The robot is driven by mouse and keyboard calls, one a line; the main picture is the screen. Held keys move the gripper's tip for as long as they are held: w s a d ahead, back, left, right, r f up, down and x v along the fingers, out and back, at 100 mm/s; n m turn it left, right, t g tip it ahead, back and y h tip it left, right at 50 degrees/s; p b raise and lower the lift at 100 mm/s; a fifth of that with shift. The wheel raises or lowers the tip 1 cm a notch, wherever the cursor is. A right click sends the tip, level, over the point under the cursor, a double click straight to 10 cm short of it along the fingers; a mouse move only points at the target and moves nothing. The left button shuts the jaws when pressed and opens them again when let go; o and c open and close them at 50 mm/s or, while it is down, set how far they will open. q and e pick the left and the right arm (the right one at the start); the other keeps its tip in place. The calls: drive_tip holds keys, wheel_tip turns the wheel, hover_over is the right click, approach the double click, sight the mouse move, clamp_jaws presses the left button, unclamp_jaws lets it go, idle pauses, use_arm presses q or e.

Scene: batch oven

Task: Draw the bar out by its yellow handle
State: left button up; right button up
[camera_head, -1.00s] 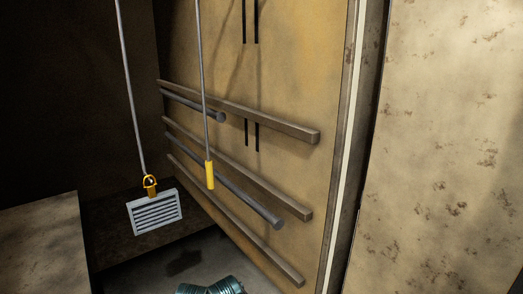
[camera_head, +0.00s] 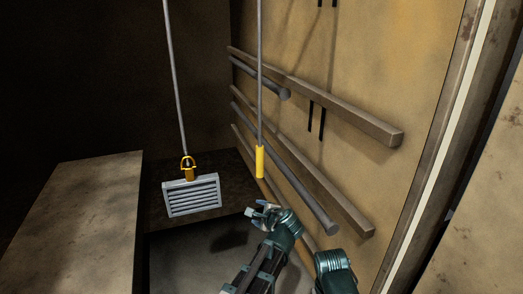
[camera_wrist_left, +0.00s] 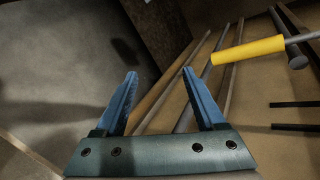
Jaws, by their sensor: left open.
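The bar (camera_head: 260,70) is a thin grey rod that comes down from above in the head view. Its lower end carries the yellow handle (camera_head: 260,161), which hangs upright and free in front of the tan wall. The handle also shows in the left wrist view (camera_wrist_left: 248,50), at the upper right beyond the fingers. My left gripper (camera_head: 258,209) is below the handle in the head view and apart from it. Its two blue fingers (camera_wrist_left: 162,82) are spread, with nothing between them. My right gripper is not in view.
Brown rails (camera_head: 340,110) and dark round rods (camera_head: 305,200) run along the wall behind the handle. To the left, a second grey rod (camera_head: 176,80) ends in a yellow ring above a grey slatted block (camera_head: 192,196). A tan block (camera_head: 90,220) stands at far left.

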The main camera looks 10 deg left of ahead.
use_arm(q)
drive_tip(key=w+a+r+m+t+y, duration=0.1)
drive_tip(key=w+a+r+m+t, duration=0.1)
drive_tip(key=w+r+m+t, duration=0.4)
drive_tip(key=m+t+h, duration=0.1)
drive_tip(key=m, duration=0.9)
approach(259, 148)
drive_tip(key=shift+w+a+f+b, duration=0.1)
drive_tip(key=shift+w+f+b, duration=0.1)
drive_tip(key=shift+f, duration=0.4)
drive_tip(key=shift+w+f+b, duration=0.15)
drive_tip(key=shift+f, duration=0.5)
drive_tip(key=shift+w, duration=0.15)
drive_tip(key=x, duration=1.3)
drive_tip(key=shift+w, duration=0.35)
drive_tip(key=shift+r, duration=0.1)
clamp_jaws()
drive_tip(key=shift+s, duration=0.1)
